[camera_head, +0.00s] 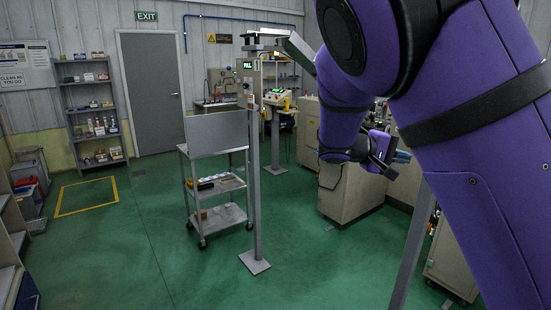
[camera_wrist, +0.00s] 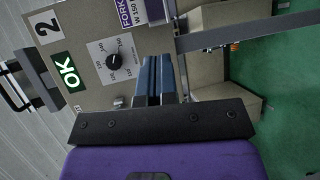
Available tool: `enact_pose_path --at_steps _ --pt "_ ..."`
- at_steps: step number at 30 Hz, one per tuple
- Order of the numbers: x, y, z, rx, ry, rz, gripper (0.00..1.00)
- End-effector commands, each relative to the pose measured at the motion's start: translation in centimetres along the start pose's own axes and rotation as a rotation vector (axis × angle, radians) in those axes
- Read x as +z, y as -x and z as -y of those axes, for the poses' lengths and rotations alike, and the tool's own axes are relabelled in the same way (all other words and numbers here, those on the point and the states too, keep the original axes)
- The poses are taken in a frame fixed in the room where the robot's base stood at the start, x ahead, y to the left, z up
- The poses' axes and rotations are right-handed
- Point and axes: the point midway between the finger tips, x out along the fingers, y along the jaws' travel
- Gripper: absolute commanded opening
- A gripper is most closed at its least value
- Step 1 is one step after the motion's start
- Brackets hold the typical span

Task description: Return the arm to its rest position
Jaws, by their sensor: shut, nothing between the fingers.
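My purple arm fills the right side of the head view, bent, with its forearm hanging down. My gripper (camera_head: 401,156) is small there, partly hidden behind the arm, in front of beige machine cabinets. In the wrist view, the two blue fingers of my gripper (camera_wrist: 159,72) lie side by side, shut and empty. I cannot tell the exact gap between fingertips and panel.
A metal cart (camera_head: 216,155) stands mid-floor beside a grey post on a base plate (camera_head: 255,262). A beige cabinet (camera_head: 351,190) stands behind my gripper. A grey bar (camera_wrist: 240,33) crosses the wrist view. Green floor (camera_head: 130,230) is clear at left and front.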

Motion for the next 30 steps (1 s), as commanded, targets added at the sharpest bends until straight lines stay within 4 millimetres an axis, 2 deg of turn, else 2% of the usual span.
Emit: enact_pose_path --at_steps 1,6,12,20,30 --pt "1.1 -1.5 0.4 -0.079 0.002 0.024 0.00" --pt "4.7 -4.3 2.0 -0.327 0.011 0.076 0.00" --pt "9.1 -5.6 2.8 -0.597 -0.010 0.096 0.00" --pt "14.8 -5.0 2.3 -0.897 -0.076 0.064 0.00" --pt "22.3 -1.9 0.2 -1.174 -0.212 -0.064 0.00"
